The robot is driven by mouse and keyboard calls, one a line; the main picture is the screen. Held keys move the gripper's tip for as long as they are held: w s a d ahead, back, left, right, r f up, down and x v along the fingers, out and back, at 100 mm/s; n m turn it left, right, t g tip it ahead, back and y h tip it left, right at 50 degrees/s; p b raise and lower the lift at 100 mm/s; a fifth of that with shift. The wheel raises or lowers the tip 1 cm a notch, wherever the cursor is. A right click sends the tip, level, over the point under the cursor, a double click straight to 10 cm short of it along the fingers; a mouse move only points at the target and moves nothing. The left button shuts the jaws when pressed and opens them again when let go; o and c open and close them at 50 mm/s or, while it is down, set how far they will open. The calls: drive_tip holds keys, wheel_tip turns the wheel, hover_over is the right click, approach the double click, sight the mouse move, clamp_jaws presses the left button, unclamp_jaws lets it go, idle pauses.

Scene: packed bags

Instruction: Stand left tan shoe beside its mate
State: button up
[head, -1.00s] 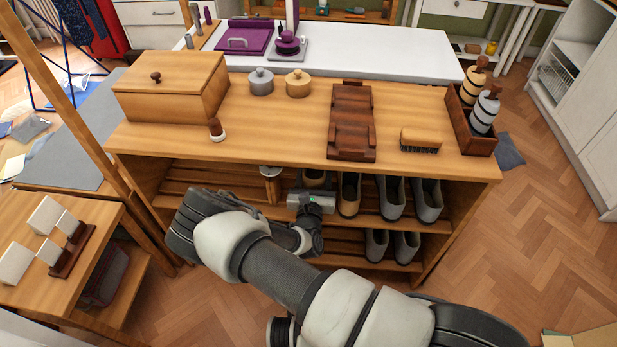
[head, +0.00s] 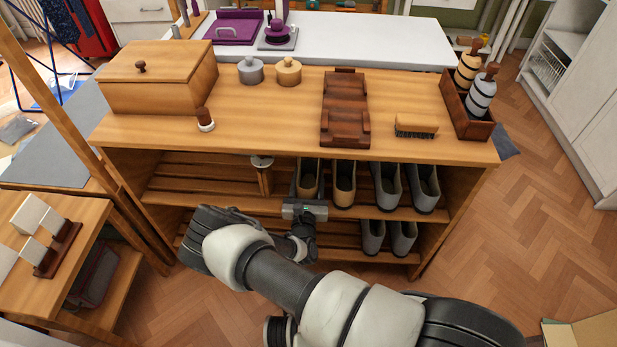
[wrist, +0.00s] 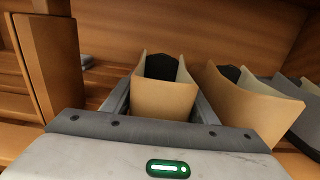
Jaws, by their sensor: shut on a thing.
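The left tan shoe (head: 308,181) stands upright on the upper slatted shelf of the wooden rack, just left of its tan mate (head: 343,183). My gripper (head: 306,200) is shut on the left tan shoe from the front, with a finger along each side. In the wrist view the held shoe (wrist: 163,94) sits between the fingers, its opening up. The mate (wrist: 245,98) stands close on its right, slightly angled in this view. A narrow gap shows between the two shoes. The held shoe's sole is hidden, so I cannot tell if it touches the shelf.
Grey shoes (head: 386,186) stand right of the mate, with another grey pair (head: 373,236) on the lower shelf. A wooden divider (wrist: 50,65) stands left of the held shoe. The rack top (head: 260,115) overhangs the shelf. The upper shelf's left part is empty.

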drive_tip(key=o, duration=1.4)
drive_tip(key=shift+s+r, duration=0.1)
drive_tip(key=shift+r, duration=0.15)
drive_tip(key=s+p, duration=0.3)
drive_tip(key=s, duration=0.9)
drive_tip(key=shift+a, duration=0.15)
drive_tip(key=shift+f, duration=0.1)
